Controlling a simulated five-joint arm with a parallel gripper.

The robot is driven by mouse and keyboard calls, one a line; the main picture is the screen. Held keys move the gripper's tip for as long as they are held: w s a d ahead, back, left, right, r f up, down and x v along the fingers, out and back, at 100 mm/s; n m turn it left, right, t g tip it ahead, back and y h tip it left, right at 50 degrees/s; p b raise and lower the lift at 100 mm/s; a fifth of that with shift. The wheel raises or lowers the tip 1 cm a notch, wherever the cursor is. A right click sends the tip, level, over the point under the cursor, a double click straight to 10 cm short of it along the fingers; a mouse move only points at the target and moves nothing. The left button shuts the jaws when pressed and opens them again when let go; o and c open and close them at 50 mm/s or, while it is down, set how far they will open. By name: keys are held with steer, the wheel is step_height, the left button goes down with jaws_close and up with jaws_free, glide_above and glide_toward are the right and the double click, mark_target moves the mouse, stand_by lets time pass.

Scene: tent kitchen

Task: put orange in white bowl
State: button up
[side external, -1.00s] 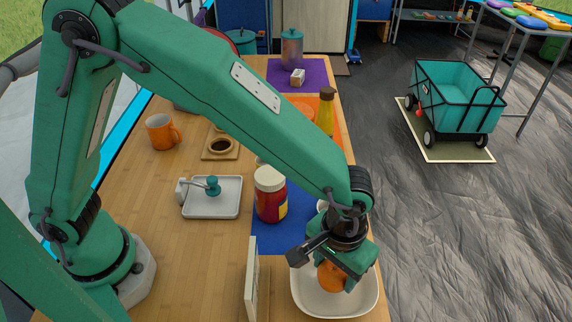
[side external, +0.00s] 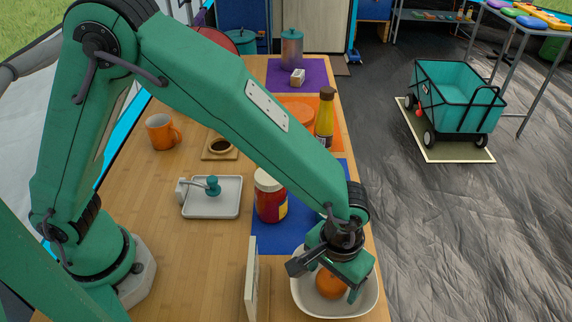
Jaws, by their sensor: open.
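The orange (side external: 331,283) rests inside the white bowl (side external: 367,303) at the front right of the table. Its top is partly covered by my gripper. My gripper (side external: 340,282) is open just above the orange, over the bowl, and points downward. The fingertips are partly hidden, and I cannot tell whether they touch the orange.
A jar with a red and yellow label (side external: 270,200) stands on the blue mat (side external: 300,238) behind the bowl. An upright pale board (side external: 251,282) is left of the bowl. A white tray (side external: 225,205) and an orange mug (side external: 161,133) are farther left. The table's right edge is close to the bowl.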

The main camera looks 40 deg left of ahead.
mark_target(333, 276)
steer(key=shift+r, duration=0.1)
step_height(333, 276, up, 12)
stand_by(0.8)
steer(key=shift+a+r, duration=0.1)
steer(key=shift+r, duration=0.05)
stand_by(0.3)
steer(key=w+a+r+t+h, duration=0.1)
steer(key=a+r, duration=0.3)
steer(key=a, duration=0.5)
steer(key=a+r+t, duration=0.1)
steer(key=a+r, duration=0.3)
steer(key=a, duration=0.4)
steer(key=s+a+t, duration=0.1)
steer(key=s+a, duration=0.3)
steer(key=a, duration=0.3)
steer(key=s+a+r+t+y, duration=0.1)
steer(key=s+a, duration=0.3)
steer(key=a, duration=0.4)
steer(key=shift+s+a+t, duration=0.15)
steer(key=shift+t, duration=0.65)
